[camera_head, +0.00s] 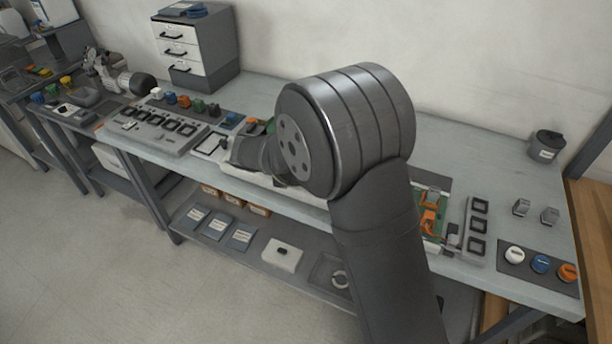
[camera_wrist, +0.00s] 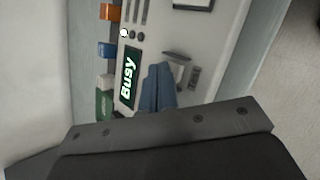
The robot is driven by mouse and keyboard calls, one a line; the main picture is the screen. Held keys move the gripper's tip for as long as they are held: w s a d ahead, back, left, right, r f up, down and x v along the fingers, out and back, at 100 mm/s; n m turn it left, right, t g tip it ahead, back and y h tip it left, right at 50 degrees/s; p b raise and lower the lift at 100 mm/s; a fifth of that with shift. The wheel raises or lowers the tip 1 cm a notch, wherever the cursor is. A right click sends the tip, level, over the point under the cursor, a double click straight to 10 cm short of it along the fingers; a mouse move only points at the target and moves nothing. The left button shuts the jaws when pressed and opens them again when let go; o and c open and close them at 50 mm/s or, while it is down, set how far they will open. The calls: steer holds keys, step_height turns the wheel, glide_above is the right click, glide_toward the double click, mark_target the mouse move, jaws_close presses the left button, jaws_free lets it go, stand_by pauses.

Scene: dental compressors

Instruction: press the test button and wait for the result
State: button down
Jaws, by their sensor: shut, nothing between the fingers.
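In the wrist view a pale tester panel (camera_wrist: 211,56) carries a dark display (camera_wrist: 130,77) with "Busy" in lit letters. A small white lamp (camera_wrist: 124,33) glows beside two dark round spots. My gripper (camera_wrist: 158,70) shows as two blue-grey fingers, shut together and empty, over the panel beside the display. The fingers cover part of the panel. I cannot tell which part is the test button, or whether the fingertips touch anything. In the head view my arm hides most of the tester, and the fingers cannot be made out.
Orange (camera_wrist: 110,12), blue (camera_wrist: 107,49) and green (camera_wrist: 104,103) connectors line the panel's edge. In the head view a grey tray with dark square slots (camera_head: 160,126) lies left on the bench. A drawer cabinet (camera_head: 194,45) stands behind. Coloured knobs (camera_head: 541,264) sit at the right.

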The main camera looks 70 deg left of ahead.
steer(key=shift+r, duration=0.6)
steer(key=shift+r, duration=0.1)
steer(key=shift+r, duration=2.4)
steer(key=shift+f, duration=0.1)
step_height(320, 180, up, 4)
steer(key=shift+w+d+f, duration=0.1)
steer(key=shift+f, duration=0.1)
